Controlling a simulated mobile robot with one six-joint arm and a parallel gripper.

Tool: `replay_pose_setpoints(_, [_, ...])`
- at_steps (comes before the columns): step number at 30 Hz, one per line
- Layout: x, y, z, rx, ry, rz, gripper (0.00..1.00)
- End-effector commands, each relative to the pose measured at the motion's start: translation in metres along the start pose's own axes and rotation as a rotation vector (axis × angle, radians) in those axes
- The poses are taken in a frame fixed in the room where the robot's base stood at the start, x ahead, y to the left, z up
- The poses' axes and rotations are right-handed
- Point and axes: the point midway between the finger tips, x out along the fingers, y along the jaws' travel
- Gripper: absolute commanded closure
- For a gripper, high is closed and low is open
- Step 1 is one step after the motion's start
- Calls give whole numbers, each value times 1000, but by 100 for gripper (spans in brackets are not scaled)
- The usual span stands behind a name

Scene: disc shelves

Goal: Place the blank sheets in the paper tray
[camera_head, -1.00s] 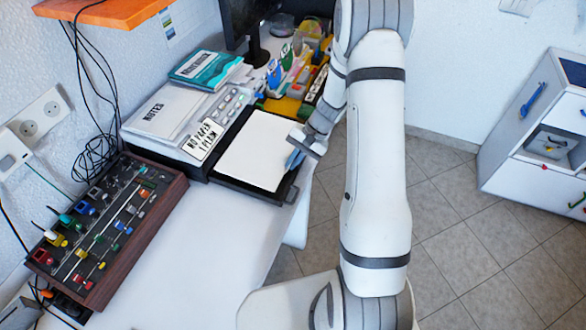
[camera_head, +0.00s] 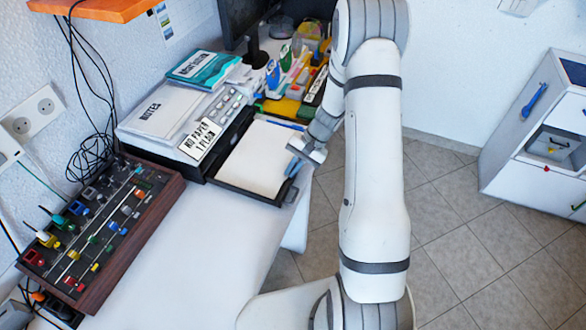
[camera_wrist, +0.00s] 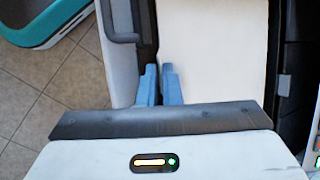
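The blank sheets (camera_head: 255,158) lie as a white stack in the black, pulled-out paper tray (camera_head: 248,194) of the printer on the desk. In the wrist view the sheets (camera_wrist: 212,50) fill the right half, with the dark tray wall to their left. My gripper (camera_head: 293,168) is at the sheets' right edge, by the tray's side. In the wrist view its two blue fingers (camera_wrist: 159,70) are close together, with the sheets' edge at the narrow gap between them. They look shut on that edge; the exact contact is hidden.
The printer (camera_head: 222,133) carries a "NO PAPER 1 PLAIN" sign (camera_head: 200,138), a notes pad (camera_head: 160,110) and a teal notebook (camera_head: 204,68). A control box (camera_head: 97,228) with knobs stands at the left. An organizer (camera_head: 290,105) is behind the tray. The desk front is clear.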

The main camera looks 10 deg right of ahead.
Motion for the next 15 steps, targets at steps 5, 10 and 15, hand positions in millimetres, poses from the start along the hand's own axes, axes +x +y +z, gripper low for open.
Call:
replay_pose_setpoints(5, [6, 5, 0, 5, -5, 8, 80])
replay_pose_setpoints(10, [7, 7, 1, 6, -6, 10, 73])
replay_pose_setpoints(15, [8, 8, 1, 6, -7, 11, 73])
